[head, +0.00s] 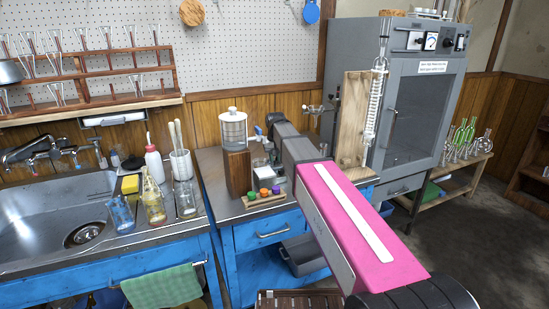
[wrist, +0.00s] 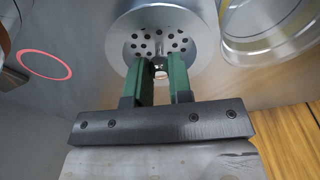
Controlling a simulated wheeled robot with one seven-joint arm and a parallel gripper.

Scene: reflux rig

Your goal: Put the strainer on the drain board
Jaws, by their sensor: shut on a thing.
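In the wrist view my gripper (wrist: 160,70) has its two green fingers closed on the small central knob of the strainer (wrist: 142,47), a round metal disc with several holes and a wide pale rim. The fingers cover part of its near side. In the head view my pink arm hides the fingers and the strainer. The steel drain board (head: 168,228) lies to the right of the sink and holds bottles and glassware.
The sink (head: 35,225) with a dark drain is at left. A blue flask (head: 121,214), a yellowish flask (head: 153,203) and a white wash bottle (head: 153,163) stand on the board. A wooden block (head: 237,172) bears a glass jar (head: 233,130). A grey cabinet (head: 410,100) stands at right.

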